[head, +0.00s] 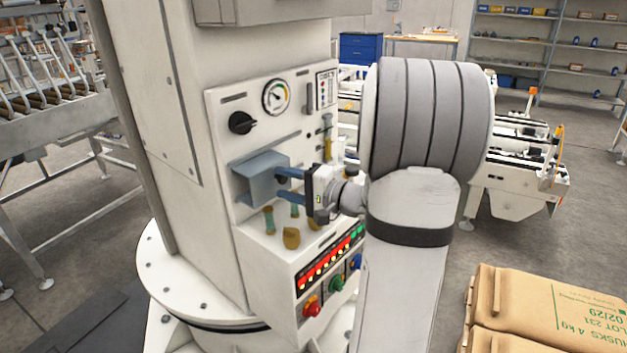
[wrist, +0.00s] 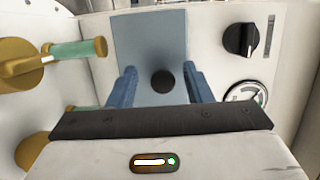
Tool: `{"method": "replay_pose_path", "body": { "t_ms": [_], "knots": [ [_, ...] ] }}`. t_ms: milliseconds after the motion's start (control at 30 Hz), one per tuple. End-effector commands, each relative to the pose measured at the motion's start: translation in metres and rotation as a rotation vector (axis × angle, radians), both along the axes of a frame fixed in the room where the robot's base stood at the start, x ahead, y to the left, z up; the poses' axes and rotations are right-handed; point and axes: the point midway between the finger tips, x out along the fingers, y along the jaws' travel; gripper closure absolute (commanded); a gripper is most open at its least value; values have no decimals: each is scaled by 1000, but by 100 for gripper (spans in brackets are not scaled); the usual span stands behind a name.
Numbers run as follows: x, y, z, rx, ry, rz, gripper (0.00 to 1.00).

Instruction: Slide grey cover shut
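The grey cover (head: 258,182) is a blue-grey boxy piece on the front of the white control panel, left of the middle. In the wrist view it is a flat plate (wrist: 150,30) with a round dark knob (wrist: 162,81) on it. My gripper (head: 281,181) reaches in from the right at the cover, partly hiding its right side. In the wrist view its blue fingers (wrist: 161,87) stand apart on either side of the knob, with a gap on each side. It is open and empty. What lies behind the cover is hidden.
A black rotary knob (head: 241,123) and a gauge (head: 275,97) sit above the cover. Brass valves (head: 291,237) with green parts stand close below it. Lower are a strip of lights (head: 330,257) and a red button (head: 312,308). Sacks (head: 545,310) lie at the front right.

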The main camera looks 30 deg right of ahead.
Motion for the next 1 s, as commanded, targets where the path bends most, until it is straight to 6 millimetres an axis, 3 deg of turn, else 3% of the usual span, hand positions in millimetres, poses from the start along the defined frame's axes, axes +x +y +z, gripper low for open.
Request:
{"method": "replay_pose_path", "body": {
  "t_ms": [333,700,1000],
  "knots": [
    [-5,-5,1,-1,-3,-4,54],
    [-49,-30,1,-3,1,-4,54],
    [-65,-38,1,-3,4,-4,54]
  ]
}}
